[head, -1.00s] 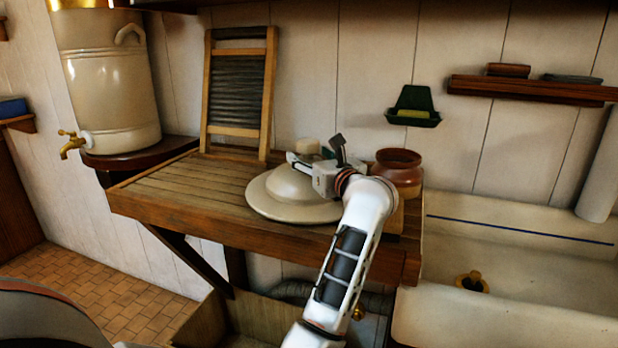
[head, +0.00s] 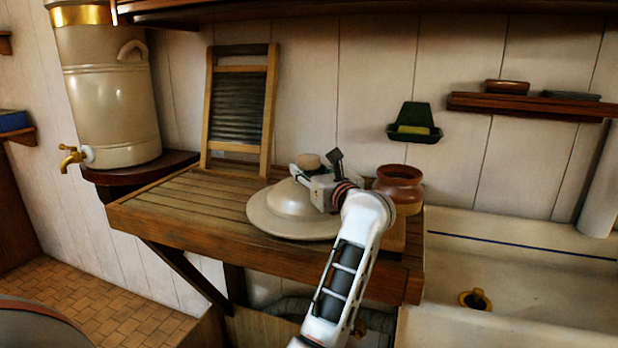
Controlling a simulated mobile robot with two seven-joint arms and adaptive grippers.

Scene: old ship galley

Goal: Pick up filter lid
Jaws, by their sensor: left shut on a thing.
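The filter lid (head: 283,212) is a cream, broad-brimmed dome with a tan knob (head: 309,160) on top. It sits over the slatted wooden draining board (head: 180,203), near its middle. My left gripper (head: 316,166) is at the top of the lid, shut on it at the knob. The gripper body hides the right side of the dome. I cannot tell whether the brim is resting on the board or just clear of it. My right gripper is not in view.
A brown jar (head: 398,185) stands close right of the gripper. A washboard (head: 240,105) leans on the wall behind. The cream water filter (head: 105,90) with a brass tap stands left. A sink (head: 540,255) lies right. The board's left part is clear.

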